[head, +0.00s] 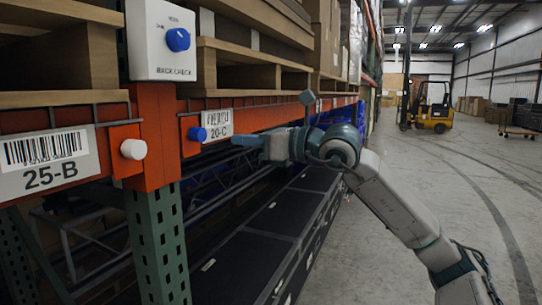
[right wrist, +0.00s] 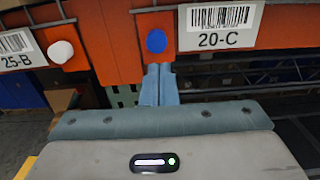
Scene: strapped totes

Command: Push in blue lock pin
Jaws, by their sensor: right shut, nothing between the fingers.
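The blue lock pin (head: 197,134) sticks out of an orange plate on the rack beam, just left of the 20-C label (head: 217,124). In the right wrist view the blue pin (right wrist: 157,41) shows as a round head straight above my fingertips. My right gripper (head: 236,140) is shut and empty, its blue fingers pointing left toward the pin. In the right wrist view my right gripper (right wrist: 159,68) has its fingers together just below the pin; a small gap shows in the head view. My left gripper is not in view.
A white pin (head: 133,149) sits by the 25-B label (head: 50,162). A white box with a blue knob (head: 178,40) is on the upright above. Black totes (head: 250,250) lie below the beam.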

